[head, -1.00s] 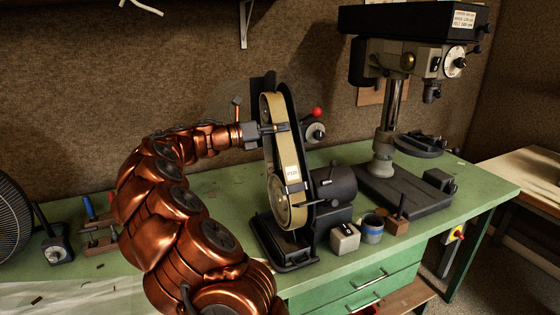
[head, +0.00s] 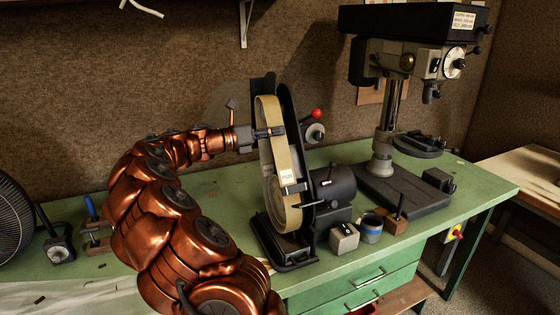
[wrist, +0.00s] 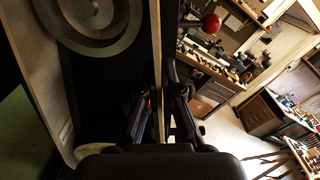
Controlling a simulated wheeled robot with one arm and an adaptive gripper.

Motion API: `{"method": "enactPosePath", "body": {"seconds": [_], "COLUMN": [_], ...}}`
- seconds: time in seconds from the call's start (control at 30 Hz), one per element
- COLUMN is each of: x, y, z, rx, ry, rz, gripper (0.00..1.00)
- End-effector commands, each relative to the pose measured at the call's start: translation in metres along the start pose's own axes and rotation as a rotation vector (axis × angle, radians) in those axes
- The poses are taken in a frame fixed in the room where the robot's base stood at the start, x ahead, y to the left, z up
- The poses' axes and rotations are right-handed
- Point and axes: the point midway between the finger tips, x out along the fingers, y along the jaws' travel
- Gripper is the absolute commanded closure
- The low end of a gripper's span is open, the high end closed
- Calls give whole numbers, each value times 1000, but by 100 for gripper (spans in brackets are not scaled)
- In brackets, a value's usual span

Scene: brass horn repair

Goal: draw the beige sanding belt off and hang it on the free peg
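The beige sanding belt (head: 284,158) stands as a tall loop at the front of the black belt sander (head: 291,110), with a white label low on its near strand. It looks shifted sideways off the wheels, toward my arm. In the wrist view the strand (wrist: 157,65) runs edge-on between the two fingers (wrist: 160,115), and the belt's other side (wrist: 48,75) passes left of a grey wheel (wrist: 95,18). I cannot make out a free peg.
The sander's red-knobbed lever (head: 316,113) stands right of the belt. A drill press (head: 388,110) is on the bench at right. A small grey box (head: 344,238), a cup (head: 371,228) and a wooden block (head: 396,224) stand right of the sander. A fan (head: 12,220) is at far left.

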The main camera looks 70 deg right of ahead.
Motion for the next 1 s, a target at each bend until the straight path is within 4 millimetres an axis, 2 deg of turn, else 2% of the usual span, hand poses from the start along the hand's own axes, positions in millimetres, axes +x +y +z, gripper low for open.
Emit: {"method": "enactPosePath", "body": {"seconds": [1.0], "x": [-33], "y": [-1], "z": [1], "rx": [-1], "ry": [0], "rz": [0], "gripper": [100]}}
